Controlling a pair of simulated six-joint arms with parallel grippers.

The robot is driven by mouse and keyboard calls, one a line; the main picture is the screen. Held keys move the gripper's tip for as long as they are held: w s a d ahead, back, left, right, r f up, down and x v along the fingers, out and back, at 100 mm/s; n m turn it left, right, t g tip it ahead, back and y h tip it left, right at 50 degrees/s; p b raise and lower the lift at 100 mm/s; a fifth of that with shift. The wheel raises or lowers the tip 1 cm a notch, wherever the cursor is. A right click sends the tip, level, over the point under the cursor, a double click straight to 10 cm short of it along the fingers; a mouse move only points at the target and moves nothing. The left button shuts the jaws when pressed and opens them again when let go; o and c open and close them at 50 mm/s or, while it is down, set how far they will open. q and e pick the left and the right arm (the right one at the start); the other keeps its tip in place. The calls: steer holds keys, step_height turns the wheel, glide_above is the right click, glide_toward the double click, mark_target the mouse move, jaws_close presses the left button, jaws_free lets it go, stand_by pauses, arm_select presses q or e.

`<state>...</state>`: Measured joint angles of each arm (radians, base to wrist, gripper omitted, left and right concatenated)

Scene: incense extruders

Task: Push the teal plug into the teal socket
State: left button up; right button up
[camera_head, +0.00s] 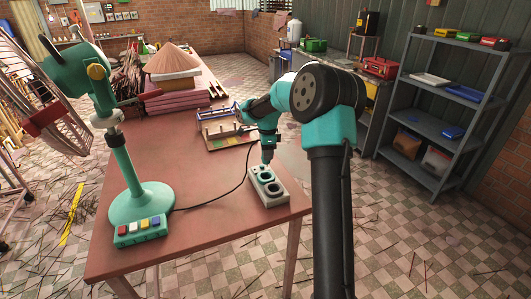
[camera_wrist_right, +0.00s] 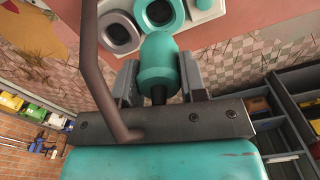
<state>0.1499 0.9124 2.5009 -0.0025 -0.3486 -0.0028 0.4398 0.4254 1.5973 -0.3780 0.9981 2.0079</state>
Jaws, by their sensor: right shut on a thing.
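My right gripper (camera_head: 267,152) is shut on the teal plug (camera_wrist_right: 158,65), with one dark finger on each side of it in the right wrist view (camera_wrist_right: 160,85). The gripper points down over the far end of a pale socket block (camera_head: 279,201) near the table's front right edge. In the wrist view the plug's far end overlaps the lower edge of a round teal socket (camera_wrist_right: 180,14). I cannot tell whether they touch. A grey socket (camera_wrist_right: 118,32) sits to its left. My left gripper is not in view.
A black cable (camera_head: 240,184) runs over the red-brown table (camera_head: 190,235) toward my right gripper. A green stand (camera_head: 128,170) with a coloured button panel (camera_head: 140,230) is on the left. A wooden rack (camera_head: 225,135) stands behind the block. Table between stand and block is mostly clear.

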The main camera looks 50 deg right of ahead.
mark_target(267, 163)
steer(key=shift+f, duration=0.15)
steer(key=shift+f, duration=2.6)
steer(key=shift+f, duration=1.45)
steer(key=o, duration=1)
steer(key=shift+r, duration=0.1)
step_height(267, 163, up, 17)
steer(key=shift+r, duration=0.1)
